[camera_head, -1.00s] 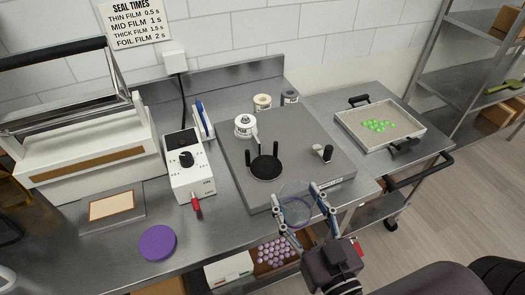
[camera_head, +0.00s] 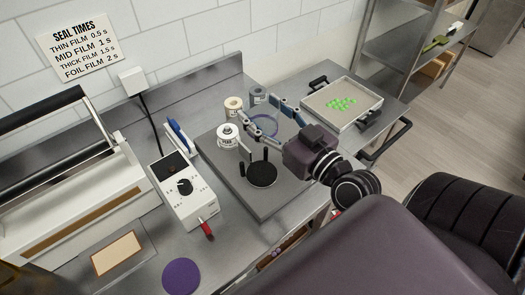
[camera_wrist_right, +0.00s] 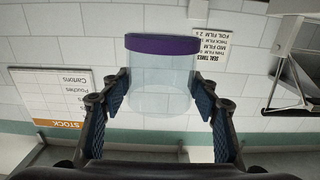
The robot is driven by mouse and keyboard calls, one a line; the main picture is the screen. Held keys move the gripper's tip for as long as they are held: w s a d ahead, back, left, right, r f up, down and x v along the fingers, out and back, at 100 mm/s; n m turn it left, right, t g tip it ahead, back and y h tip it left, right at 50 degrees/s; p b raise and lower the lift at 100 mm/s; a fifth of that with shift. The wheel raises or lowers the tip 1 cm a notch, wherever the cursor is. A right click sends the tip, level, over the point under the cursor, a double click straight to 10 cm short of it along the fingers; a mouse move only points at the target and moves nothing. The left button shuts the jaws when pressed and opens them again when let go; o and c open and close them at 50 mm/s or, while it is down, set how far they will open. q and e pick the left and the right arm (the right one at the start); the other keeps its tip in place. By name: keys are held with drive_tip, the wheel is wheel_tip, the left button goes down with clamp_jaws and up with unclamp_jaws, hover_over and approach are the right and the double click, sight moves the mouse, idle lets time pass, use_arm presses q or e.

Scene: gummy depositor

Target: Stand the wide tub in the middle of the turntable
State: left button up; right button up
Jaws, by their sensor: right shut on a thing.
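The wide tub (camera_wrist_right: 160,85) is clear, with a purple band at one end; in the right wrist view it sits between the finger pads, with that band toward the picture's top. In the head view only its see-through outline with a bluish ring (camera_head: 264,125) shows. My right gripper (camera_head: 268,118) is shut on the tub's sides. The turntable (camera_head: 262,175) is a bare black disc with upright black posts on the grey machine top. The gripper and tub appear behind the disc in the picture; their height above the machine top is unclear. My left gripper is not in view.
A cream roll (camera_head: 233,106) and a grey one (camera_head: 258,95) are farther back. A white control box (camera_head: 184,190) stands to the left, with a purple disc (camera_head: 182,277) in front. A tray of green pieces (camera_head: 343,121) is at right.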

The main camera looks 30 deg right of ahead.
wheel_tip(320, 180, down, 5)
drive_tip(key=b, duration=0.2)
drive_tip(key=shift+w+a+r+b, duration=0.15)
drive_tip(key=shift+b, duration=0.25)
wheel_tip(320, 180, down, 13)
drive_tip(key=b, duration=0.4)
drive_tip(key=shift+r+b, duration=0.15)
drive_tip(key=shift+b, duration=0.15)
drive_tip(key=shift+f, duration=0.35)
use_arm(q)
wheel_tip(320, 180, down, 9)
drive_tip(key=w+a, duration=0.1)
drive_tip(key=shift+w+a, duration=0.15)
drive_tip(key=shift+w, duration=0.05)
use_arm(e)
drive_tip(key=shift+r, duration=0.1)
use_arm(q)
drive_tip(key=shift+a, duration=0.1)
